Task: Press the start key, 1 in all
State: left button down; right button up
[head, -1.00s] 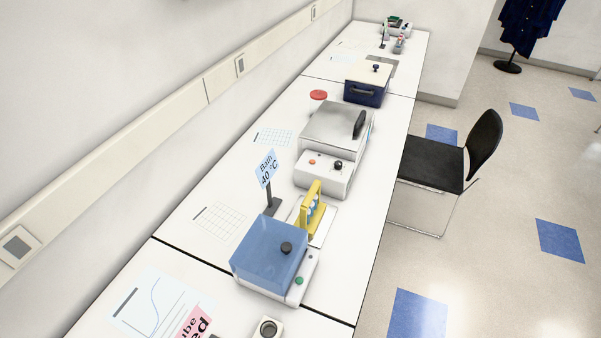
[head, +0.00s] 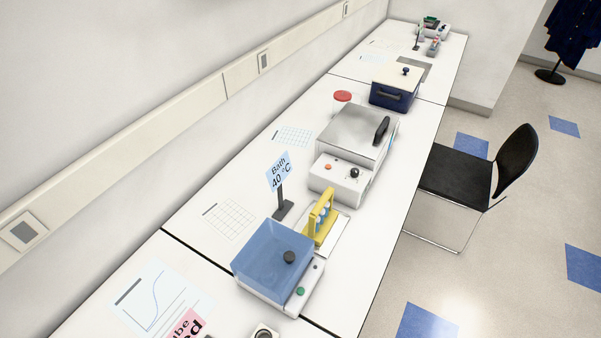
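Several devices stand along the white bench. The nearest is a white device with a blue see-through lid (head: 275,252) and a dark knob (head: 289,257); its front strip carries a green key (head: 300,291). Behind it a grey-lidded white device (head: 351,150) has a dark handle, an orange-red button (head: 328,167) and a black knob (head: 354,173). I cannot read a start label on any key. A sign reading "Bath 40 °C" (head: 279,172) stands behind the blue-lidded device. Neither of my grippers is in view.
A yellow rack (head: 321,217) with tubes stands between the two devices. A dark blue box (head: 394,87) and a red-lidded dish (head: 343,96) are farther back. A black chair (head: 465,175) stands at the bench's right side. Open floor lies right of the bench.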

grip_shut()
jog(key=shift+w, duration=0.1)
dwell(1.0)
